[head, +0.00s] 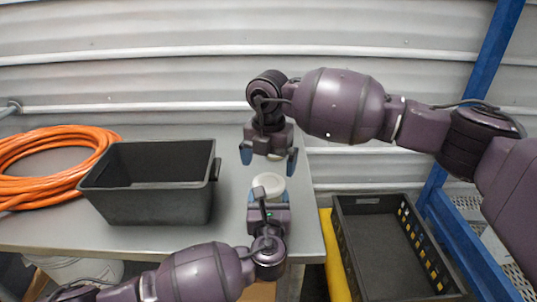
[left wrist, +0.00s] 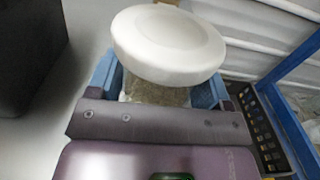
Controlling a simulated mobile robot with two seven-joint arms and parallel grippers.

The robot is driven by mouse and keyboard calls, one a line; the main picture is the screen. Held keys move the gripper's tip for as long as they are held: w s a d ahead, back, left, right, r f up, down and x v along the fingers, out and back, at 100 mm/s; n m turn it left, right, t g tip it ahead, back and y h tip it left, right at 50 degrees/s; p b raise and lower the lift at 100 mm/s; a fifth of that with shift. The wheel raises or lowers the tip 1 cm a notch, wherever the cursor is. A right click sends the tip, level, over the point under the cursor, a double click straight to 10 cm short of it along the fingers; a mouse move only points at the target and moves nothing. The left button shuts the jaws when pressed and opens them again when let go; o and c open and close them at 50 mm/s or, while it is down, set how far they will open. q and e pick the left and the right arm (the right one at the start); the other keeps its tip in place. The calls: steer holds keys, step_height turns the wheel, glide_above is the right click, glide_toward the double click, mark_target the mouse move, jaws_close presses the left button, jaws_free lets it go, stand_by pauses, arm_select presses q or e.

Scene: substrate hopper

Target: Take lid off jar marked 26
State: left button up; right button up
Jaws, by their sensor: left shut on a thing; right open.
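The jar has a round white lid (head: 269,182) on top and stands near the right end of the metal table. In the left wrist view the lid (left wrist: 169,45) sits on a greyish-brown jar body (left wrist: 155,93). My left gripper (head: 268,196) is shut on the jar body below the lid, with a blue finger on each side. My right gripper (head: 268,160) is open and empty, pointing down just beyond the lid in the head view; its height above the lid is hard to tell. No number on the jar can be read.
A dark grey bin (head: 150,205) stands on the table (head: 240,177) left of the jar. A coil of orange hose (head: 45,165) lies at the far left. A black crate (head: 385,250) sits lower at the right, beside blue rack posts (head: 465,245). A corrugated wall closes the back.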

mark_target(269, 182)
steer(key=shift+f, duration=3.05)
steer(key=c, duration=0.9)
steer(key=n, duration=1)
steer(key=o, duration=0.9)
